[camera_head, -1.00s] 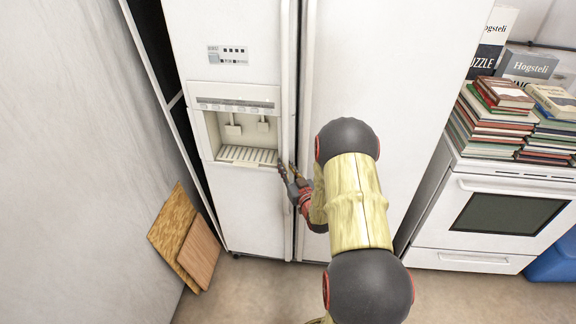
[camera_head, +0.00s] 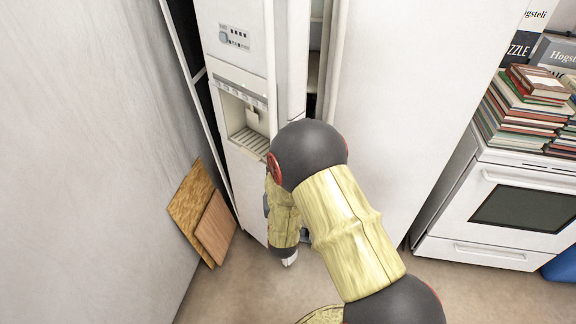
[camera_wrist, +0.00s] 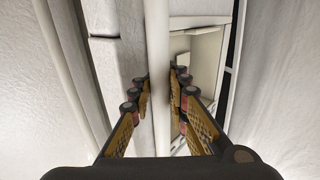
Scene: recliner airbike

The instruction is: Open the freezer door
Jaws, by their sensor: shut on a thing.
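The freezer door (camera_head: 235,75) is the white left-hand door with a control panel and a dispenser recess (camera_head: 247,120). It stands partly open, swung out from the right-hand fridge door (camera_head: 400,110). A gap (camera_head: 317,65) shows some of the inside between them. In the wrist view the long white handle (camera_wrist: 157,40) runs between the fingers of my gripper (camera_wrist: 160,82), which is shut on it. In the head view my arm hides the gripper and the lower handle.
A grey-white wall (camera_head: 90,150) is close on the left, with two wooden boards (camera_head: 205,215) leaning against it. A white stove (camera_head: 500,210) with stacks of books (camera_head: 530,105) stands on the right. The floor in front is clear.

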